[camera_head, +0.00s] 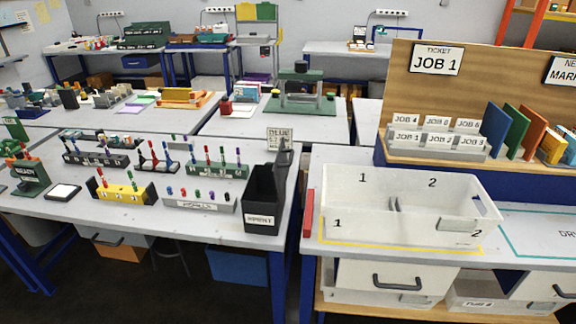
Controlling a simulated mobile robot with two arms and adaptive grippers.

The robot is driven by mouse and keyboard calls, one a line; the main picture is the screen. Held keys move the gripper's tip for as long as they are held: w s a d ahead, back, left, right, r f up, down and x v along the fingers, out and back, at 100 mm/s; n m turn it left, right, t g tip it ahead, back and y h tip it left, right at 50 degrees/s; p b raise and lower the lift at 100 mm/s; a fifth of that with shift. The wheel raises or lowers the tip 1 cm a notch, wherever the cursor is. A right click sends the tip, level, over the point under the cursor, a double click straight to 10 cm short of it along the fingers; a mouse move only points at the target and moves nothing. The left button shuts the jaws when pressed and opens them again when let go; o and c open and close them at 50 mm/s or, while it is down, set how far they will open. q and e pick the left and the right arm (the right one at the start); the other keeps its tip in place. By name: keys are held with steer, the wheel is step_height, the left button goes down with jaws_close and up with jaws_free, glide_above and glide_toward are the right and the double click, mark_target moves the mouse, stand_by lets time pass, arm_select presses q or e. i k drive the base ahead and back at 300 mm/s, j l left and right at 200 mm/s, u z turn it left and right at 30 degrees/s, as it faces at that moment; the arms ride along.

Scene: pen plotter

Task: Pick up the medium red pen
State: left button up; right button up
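Several small pens stand upright in racks on the left table. A dark green rack (218,170) holds pens with red, green and blue parts. A smaller dark rack (158,165) holds a few pens, some with red on them. Another dark rack (95,157) stands further left. A yellow rack (124,193) in front holds a few pens. A light grey labelled strip (200,206) carries several short coloured pieces. The pens are too small to tell which red one is medium. Neither of my grippers is in view.
A black bin labelled SPENT (264,200) stands at the left table's right end. A white divided tote (405,205) sits on the right table, below the JOB 1 ticket board (480,75). A green device (28,172) and small pad (63,192) stand at left.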

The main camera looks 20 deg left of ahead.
mark_target(98, 170)
steer(key=i+j+u, duration=0.1)
steer(key=j+u, duration=0.2)
steer(key=u, duration=0.2)
steer(key=i+j+u, duration=0.15)
steer(key=u, duration=0.3)
steer(key=i+j+u, duration=0.15)
steer(key=i+j, duration=0.45)
steer(key=i+j+u, duration=0.2)
steer(key=i+j, duration=0.35)
steer(key=i+j+u, duration=0.15)
steer(key=i+j, duration=0.25)
steer(key=i, duration=0.3)
